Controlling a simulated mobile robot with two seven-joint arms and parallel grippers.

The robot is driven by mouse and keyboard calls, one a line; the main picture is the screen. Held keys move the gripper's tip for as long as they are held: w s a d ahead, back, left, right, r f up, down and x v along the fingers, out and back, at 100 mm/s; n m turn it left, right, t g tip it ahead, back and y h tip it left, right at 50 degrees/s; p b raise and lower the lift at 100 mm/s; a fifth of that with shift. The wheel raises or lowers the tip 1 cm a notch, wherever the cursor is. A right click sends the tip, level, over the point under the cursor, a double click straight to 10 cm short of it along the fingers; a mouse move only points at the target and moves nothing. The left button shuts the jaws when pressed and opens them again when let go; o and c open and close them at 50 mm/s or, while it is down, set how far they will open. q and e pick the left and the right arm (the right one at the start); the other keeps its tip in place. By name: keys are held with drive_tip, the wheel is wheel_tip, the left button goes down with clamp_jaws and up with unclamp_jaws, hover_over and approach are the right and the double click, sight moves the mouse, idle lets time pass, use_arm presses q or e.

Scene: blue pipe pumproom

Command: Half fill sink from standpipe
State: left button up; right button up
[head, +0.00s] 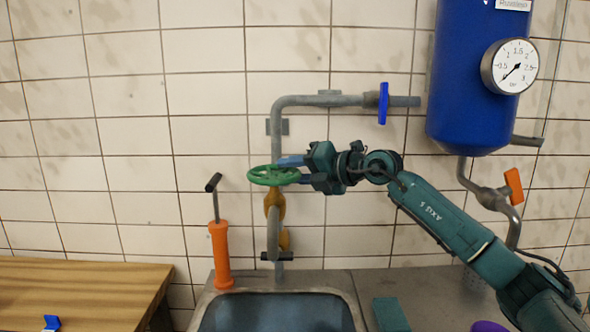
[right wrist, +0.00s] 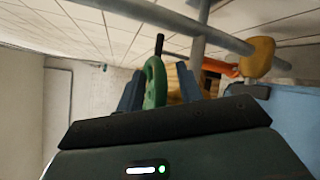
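The standpipe (head: 273,240) is a grey pipe in front of the tiled wall, with an ochre valve body (head: 274,204) under a green handwheel (head: 273,175). The sink (head: 354,308) is at the bottom centre; its inside looks blue-grey, and I cannot tell any water level. My right gripper (head: 286,169) reaches the wheel's right side from the right. In the right wrist view the green handwheel (right wrist: 156,82) stands between the two blue fingers, close to the left one, with a gap to the right one. My left gripper is out of view.
An orange hand pump (head: 220,255) stands left of the sink. A wooden bench (head: 85,285) is at left, with a small blue item (head: 52,322). A pipe with a blue lever (head: 383,103) runs above my gripper. A blue tank (head: 470,90) with a gauge hangs at right.

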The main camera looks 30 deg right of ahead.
clamp_jaws()
drive_tip(key=shift+w+n+g+y+p, duration=0.4)
drive_tip(key=shift+n+g+y+p, duration=0.35)
drive_tip(key=shift+y, duration=0.2)
drive_tip(key=shift+w+n+g+y+p, duration=0.35)
drive_tip(key=shift+n+g+y+p, duration=0.25)
drive_tip(key=shift+n+y, duration=0.3)
drive_tip(key=shift+w+a+f+n+g+y, duration=0.1)
drive_tip(key=shift+f+n+g+y, duration=0.1)
drive_tip(key=shift+n+g+y, duration=0.25)
unclamp_jaws()
drive_tip(key=shift+r, duration=0.1)
